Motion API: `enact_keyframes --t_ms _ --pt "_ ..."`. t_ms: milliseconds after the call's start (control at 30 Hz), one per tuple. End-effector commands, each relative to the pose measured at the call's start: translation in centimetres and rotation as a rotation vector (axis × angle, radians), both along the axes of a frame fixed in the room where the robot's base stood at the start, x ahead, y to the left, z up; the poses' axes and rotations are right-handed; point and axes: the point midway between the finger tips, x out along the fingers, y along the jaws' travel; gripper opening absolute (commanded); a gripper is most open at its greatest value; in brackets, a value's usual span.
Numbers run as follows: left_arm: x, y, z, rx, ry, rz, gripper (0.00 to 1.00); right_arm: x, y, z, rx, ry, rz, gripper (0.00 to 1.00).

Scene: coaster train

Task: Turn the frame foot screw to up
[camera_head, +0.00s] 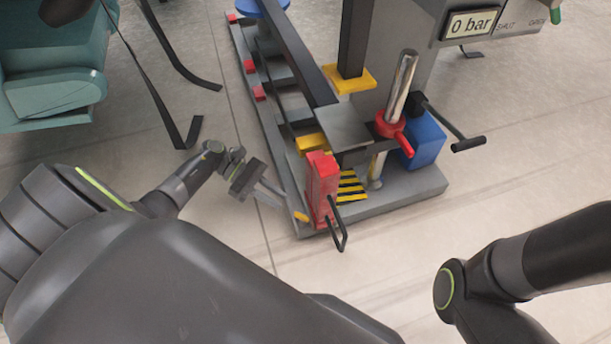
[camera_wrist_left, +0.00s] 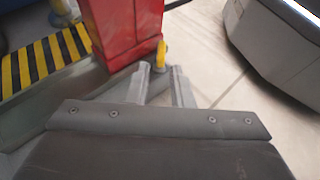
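A red upright block (camera_head: 321,186) stands at the near end of the grey frame, with a black bent handle (camera_head: 338,224) on its front. A small yellow piece (camera_head: 301,216) sticks out low at its left side. It may be the foot screw, but no label shows. My left gripper (camera_head: 284,198) is just left of the red block, its fingers apart and pointing at the yellow piece. In the left wrist view the red block (camera_wrist_left: 128,28) and the yellow piece (camera_wrist_left: 161,53) lie just beyond the open, empty fingertips (camera_wrist_left: 160,68). My right gripper is out of frame.
A chrome post (camera_head: 402,85) with a red handled collar (camera_head: 391,126) stands behind, near a blue box (camera_head: 427,138). A grey cabinet carries a gauge reading 0 bar (camera_head: 471,23). Teal seats (camera_head: 55,90) are at the left. Floor in front is clear.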

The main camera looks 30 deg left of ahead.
Motion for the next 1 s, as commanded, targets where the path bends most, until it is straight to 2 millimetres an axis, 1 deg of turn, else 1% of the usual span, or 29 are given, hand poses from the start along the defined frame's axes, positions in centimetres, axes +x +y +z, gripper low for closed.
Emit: enact_keyframes --t_ms 133,300,500,633,867,967,1000 --pt "-0.1 -1.3 -0.8 -0.001 -0.001 -0.010 0.20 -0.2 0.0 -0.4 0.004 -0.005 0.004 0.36" --pt "0.2 -3.9 -1.9 -0.003 -0.001 -0.009 0.20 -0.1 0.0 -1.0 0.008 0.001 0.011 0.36" --pt "0.4 -6.2 -2.7 0.000 0.000 -0.008 0.20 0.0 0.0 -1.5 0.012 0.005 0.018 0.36" --pt "0.5 -6.7 -2.9 -0.001 0.000 -0.006 0.20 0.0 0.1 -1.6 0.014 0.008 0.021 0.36" --pt "0.5 -6.8 -2.8 0.000 0.001 -0.005 0.20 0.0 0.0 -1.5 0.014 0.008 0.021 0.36" --pt "0.5 -6.8 -2.8 0.000 0.001 -0.005 0.10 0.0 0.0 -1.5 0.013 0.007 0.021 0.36" --pt "0.5 -6.8 -2.8 0.000 0.001 -0.005 0.04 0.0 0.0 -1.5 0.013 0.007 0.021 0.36"
